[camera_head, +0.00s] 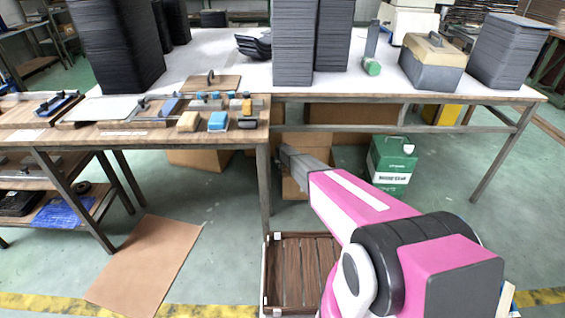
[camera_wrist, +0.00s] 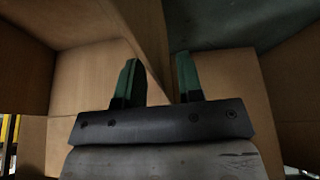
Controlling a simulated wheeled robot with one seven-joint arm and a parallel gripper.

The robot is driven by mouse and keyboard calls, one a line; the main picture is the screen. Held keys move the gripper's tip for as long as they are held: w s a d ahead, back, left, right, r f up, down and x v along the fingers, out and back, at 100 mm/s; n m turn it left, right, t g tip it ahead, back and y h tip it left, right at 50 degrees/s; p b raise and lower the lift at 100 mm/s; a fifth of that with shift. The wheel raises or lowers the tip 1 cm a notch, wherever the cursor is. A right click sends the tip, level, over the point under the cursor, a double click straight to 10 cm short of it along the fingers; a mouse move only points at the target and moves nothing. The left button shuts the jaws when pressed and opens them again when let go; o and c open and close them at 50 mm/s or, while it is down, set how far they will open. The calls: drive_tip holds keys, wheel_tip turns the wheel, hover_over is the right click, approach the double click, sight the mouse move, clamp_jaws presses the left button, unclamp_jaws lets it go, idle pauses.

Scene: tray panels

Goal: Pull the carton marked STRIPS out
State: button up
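My gripper (camera_wrist: 158,78) is open in the wrist view, its two dark green fingers apart. The edge of a brown cardboard wall (camera_wrist: 150,35) runs down between the fingers; I cannot tell whether either finger touches it. More cardboard panels (camera_wrist: 85,85) spread to the left and right. In the head view my arm reaches under the table, to an open cardboard carton (camera_head: 306,150); the fingers are hidden there. No STRIPS mark is readable in either view, so I cannot tell which carton bears it.
A green and white box (camera_head: 391,165) stands right of the carton. Another cardboard box (camera_head: 198,158) is under the table to the left. The table (camera_head: 200,70) and its legs stand above and around. A slatted wooden crate (camera_head: 300,268) and flat cardboard (camera_head: 148,262) lie in front.

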drive_tip(key=shift+w+f, duration=0.25)
drive_tip(key=shift+f, duration=0.45)
clamp_jaws()
drive_tip(key=shift+s, duration=0.1)
